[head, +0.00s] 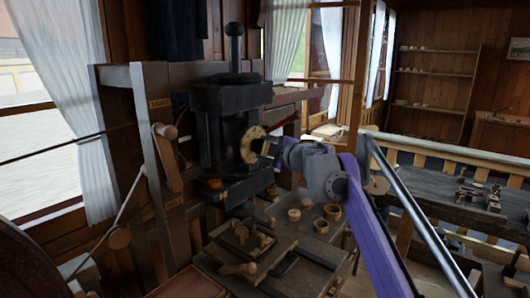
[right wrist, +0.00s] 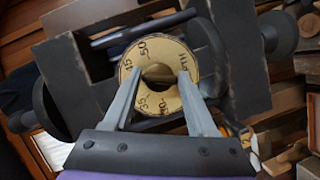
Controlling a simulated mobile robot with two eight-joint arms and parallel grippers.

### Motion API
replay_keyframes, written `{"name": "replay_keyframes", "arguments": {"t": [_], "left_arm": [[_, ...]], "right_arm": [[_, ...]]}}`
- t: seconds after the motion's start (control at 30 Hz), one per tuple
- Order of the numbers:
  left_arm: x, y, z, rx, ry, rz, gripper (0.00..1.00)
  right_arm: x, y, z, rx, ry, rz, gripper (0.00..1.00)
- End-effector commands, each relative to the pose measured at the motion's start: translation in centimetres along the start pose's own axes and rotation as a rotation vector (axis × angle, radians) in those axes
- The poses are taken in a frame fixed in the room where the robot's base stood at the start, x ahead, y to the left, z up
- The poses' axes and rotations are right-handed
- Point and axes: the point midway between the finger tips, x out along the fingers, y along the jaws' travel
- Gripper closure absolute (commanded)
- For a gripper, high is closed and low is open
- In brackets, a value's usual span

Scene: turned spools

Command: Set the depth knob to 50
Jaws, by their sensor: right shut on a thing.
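The depth knob is a round cream dial (head: 252,145) on the front of a dark machine head (head: 232,105). In the right wrist view the dial (right wrist: 162,49) faces me, with dark numbers around a central hole or hub. A 50 shows at its upper left, a 45 left of that and a 35 at the lower left. Lettering on its right edge is partly legible. My right gripper (head: 268,149) reaches it from the right. Its two fingers (right wrist: 160,76) lie over the dial on either side of the centre, shut on the knob. The pointer mark cannot be made out. My left gripper is not in view.
A wooden bench (head: 285,262) below the machine holds several small turned pieces and pegs. A wooden post (head: 150,150) with a lever (head: 168,160) stands left of the machine. Another workbench (head: 450,190) and a railing lie at the right.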

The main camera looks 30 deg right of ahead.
Motion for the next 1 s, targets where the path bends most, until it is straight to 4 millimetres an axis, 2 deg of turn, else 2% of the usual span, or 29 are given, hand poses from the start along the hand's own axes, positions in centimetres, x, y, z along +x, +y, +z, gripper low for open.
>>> {"name": "replay_keyframes", "arguments": {"t": [0.27, 0.7, 1.0], "left_arm": [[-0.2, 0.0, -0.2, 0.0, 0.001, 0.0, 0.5], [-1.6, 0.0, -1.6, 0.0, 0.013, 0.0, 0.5], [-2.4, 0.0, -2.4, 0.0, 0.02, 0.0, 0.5]], "right_arm": [[0.0, 0.3, 0.0, 0.242, 0.0, -0.101, 0.98], [0.1, 0.6, 0.1, 0.62, 0.002, -0.257, 0.98], [0.1, 0.6, 0.1, 0.808, 0.002, -0.334, 0.98]]}}
